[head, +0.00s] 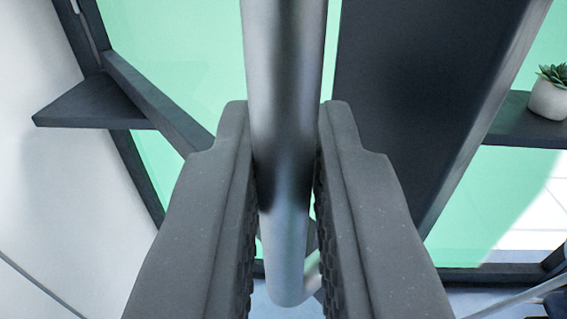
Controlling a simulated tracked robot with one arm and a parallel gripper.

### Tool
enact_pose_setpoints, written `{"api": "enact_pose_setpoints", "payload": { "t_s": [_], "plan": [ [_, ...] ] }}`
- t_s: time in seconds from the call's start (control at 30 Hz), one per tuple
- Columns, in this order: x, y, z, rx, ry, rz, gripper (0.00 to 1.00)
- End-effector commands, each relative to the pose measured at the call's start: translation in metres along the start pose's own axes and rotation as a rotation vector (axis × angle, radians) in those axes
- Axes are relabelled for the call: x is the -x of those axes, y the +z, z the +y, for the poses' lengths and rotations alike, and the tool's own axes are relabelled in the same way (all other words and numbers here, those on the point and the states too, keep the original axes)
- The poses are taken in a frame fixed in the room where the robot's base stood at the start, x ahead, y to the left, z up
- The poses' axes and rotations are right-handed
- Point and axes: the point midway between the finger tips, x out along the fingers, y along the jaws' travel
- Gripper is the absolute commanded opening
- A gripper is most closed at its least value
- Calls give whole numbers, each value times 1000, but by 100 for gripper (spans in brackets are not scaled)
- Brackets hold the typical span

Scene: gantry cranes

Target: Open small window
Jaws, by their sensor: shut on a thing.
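A silvery metal bar handle (284,60) runs down the middle of the head view and bends at its lower end. My gripper (286,140) has one dark finger on each side of the bar and is shut on it. Behind it is a window with dark frame members (420,80) and green-tinted panes (180,50). I cannot tell from this view whether the window is open or closed. The upper end of the handle is out of view.
A dark ledge (95,103) juts out at the left by a pale wall (40,180). At the right, a small potted plant (549,98) stands on a dark shelf (510,118). Thin pale bars cross the lower corners.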

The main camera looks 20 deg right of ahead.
Motion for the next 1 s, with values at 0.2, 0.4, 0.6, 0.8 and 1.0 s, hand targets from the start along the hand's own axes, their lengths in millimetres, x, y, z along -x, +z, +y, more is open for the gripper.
{"api": "enact_pose_setpoints", "payload": {
  "t_s": [0.2, 0.4, 0.6, 0.8, 1.0],
  "plan": [
    [-1, -2, 0, 0, 0, 5, 30],
    [-1, -1, 1, 0, 2, 3, 30],
    [-1, -1, 1, 0, 2, 2, 30],
    [0, -1, 2, 0, 4, 2, 30],
    [15, -1, 2, 1, 3, 3, 30]
  ]
}}
